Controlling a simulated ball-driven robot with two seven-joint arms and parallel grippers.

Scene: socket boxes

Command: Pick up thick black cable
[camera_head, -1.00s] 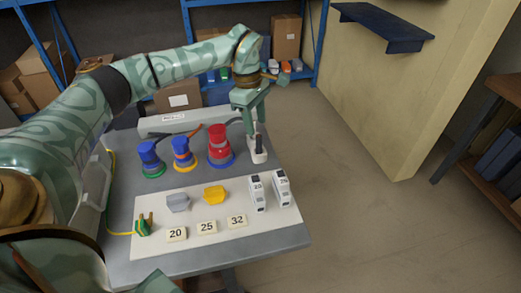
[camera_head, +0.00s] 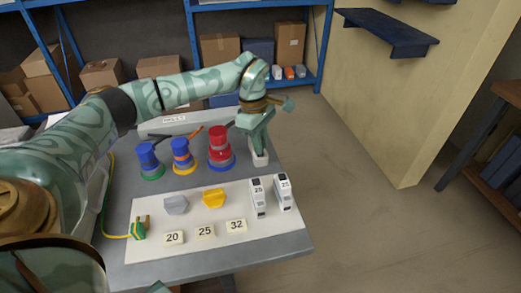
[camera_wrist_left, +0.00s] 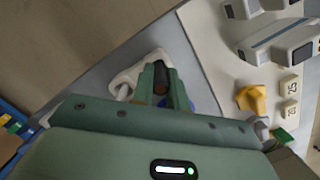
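The thick black cable end (camera_wrist_left: 161,82) shows in the left wrist view as a dark, brownish upright piece between the fingers of my left gripper (camera_wrist_left: 161,90). In the head view the left gripper (camera_head: 258,147) points down at a small white holder (camera_head: 260,160) at the table's right back edge, and its fingers hide the cable end. A stretch of dark cable (camera_head: 234,124) shows behind the red plug. The fingers stand on both sides of the cable end, but whether they press on it is unclear.
Two blue plugs (camera_head: 147,157) and a red plug (camera_head: 219,148) stand left of the gripper. A white board (camera_head: 150,212) carries grey and yellow connectors, two white breakers (camera_head: 257,195) and number tags. A green-yellow plug (camera_head: 138,230) lies at left. The floor at right is clear.

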